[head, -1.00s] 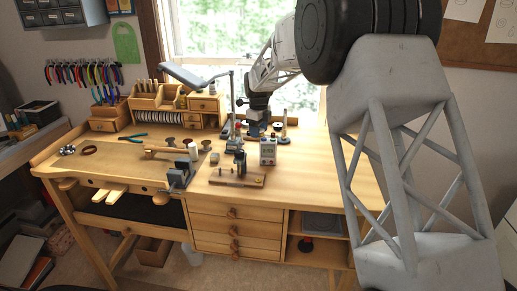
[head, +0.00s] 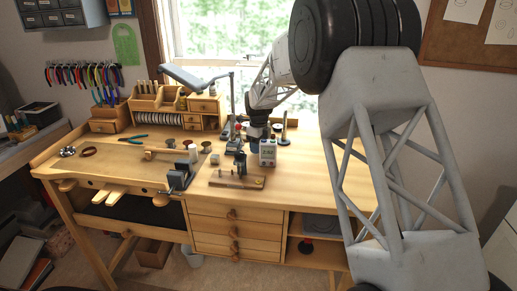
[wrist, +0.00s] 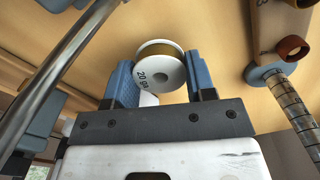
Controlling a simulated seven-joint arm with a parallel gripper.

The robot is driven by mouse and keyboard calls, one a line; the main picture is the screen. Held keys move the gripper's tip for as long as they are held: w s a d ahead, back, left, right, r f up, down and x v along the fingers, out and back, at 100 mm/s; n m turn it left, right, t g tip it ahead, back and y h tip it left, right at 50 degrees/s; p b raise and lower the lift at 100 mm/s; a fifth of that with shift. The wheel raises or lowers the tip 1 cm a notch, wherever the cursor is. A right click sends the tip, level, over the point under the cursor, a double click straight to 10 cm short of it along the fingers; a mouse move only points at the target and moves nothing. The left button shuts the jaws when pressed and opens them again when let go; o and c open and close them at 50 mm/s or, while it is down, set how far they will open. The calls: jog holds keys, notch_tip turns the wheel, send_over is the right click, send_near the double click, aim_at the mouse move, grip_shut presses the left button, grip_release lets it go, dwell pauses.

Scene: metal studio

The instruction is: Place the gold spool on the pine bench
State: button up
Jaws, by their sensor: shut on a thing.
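The gold spool (wrist: 160,67) shows in the wrist view, with gold wire between white flanges and "20 ga" printed on the near one. My gripper (wrist: 163,78) has its blue fingers on both sides of the spool, shut on it. In the head view my gripper (head: 257,142) points down over the back middle of the pine bench (head: 325,185). The spool cannot be made out there among the tools. Whether it touches the bench top is unclear.
A wooden block with a tool (head: 238,179) lies in front. Small spools (head: 206,147) and a vise (head: 180,178) are left. The bench's right side is clear.

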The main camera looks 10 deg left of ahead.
jog(key=shift+f, duration=0.6)
jog(key=shift+f, duration=0.15)
jog(key=o, duration=0.9)
notch_tip(320, 180, up, 12)
jog(key=shift+r, duration=0.15)
dwell(0.8)
